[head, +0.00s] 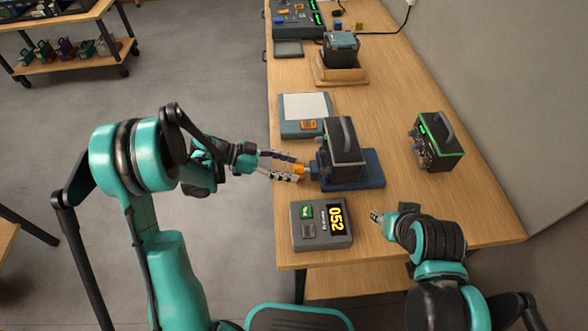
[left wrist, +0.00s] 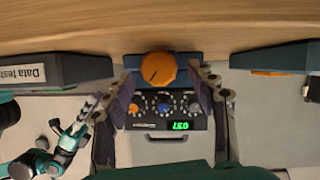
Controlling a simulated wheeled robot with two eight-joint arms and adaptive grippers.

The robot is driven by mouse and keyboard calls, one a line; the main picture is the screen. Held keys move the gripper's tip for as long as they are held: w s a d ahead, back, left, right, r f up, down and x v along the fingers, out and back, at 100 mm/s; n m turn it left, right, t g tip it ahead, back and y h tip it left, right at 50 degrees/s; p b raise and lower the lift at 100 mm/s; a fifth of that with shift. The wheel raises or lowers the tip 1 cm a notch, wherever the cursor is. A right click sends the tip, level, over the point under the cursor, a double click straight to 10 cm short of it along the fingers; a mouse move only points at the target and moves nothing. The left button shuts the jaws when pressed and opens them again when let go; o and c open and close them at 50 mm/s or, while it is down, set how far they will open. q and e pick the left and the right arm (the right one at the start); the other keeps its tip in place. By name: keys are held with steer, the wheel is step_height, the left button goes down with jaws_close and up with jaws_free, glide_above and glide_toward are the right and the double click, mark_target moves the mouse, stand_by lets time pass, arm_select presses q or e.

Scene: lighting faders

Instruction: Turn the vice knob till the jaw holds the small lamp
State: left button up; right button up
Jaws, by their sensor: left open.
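The blue vice (head: 372,172) stands on the wooden table, with an orange knob (head: 299,171) on its left side. A black box with a handle (head: 345,142) stands upright at the vice; whether this is the small lamp, and whether the jaw touches it, I cannot tell. My left gripper (head: 282,166) is open at the knob. In the left wrist view the knob (left wrist: 158,69) lies between the fingertips (left wrist: 163,78), with a gap on each side. Behind it, a panel with dials and a green readout (left wrist: 165,115) shows. My right gripper (head: 377,217) hangs near the table's front, its fingers too small to read.
A grey box with a yellow 052 readout (head: 336,219) stands in front of the vice. A similar black unit (head: 437,142) stands to the right. A flat tray with a white sheet (head: 305,107) lies behind, and another unit on a wooden block (head: 340,75) stands farther back.

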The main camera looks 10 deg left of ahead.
arm_select(q)
steer(key=shift+x, duration=0.85)
arm_select(e)
steer(key=shift+f, duration=0.25)
arm_select(q)
steer(key=c, duration=1.2)
steer(key=shift+o, duration=0.2)
steer(key=shift+s+f+m+t+b, duration=0.1)
steer(key=shift+s+m+t+b, duration=0.1)
steer(key=shift+m+t+b, duration=0.85)
arm_select(e)
steer(key=shift+f, duration=0.75)
arm_select(q)
steer(key=shift+s+m+t, duration=0.1)
steer(key=shift+m+t, duration=0.25)
steer(key=shift+m, duration=0.5)
arm_select(e)
steer(key=shift+f, duration=0.4)
arm_select(q)
steer(key=o, duration=1.2)
steer(key=shift+c, duration=0.2)
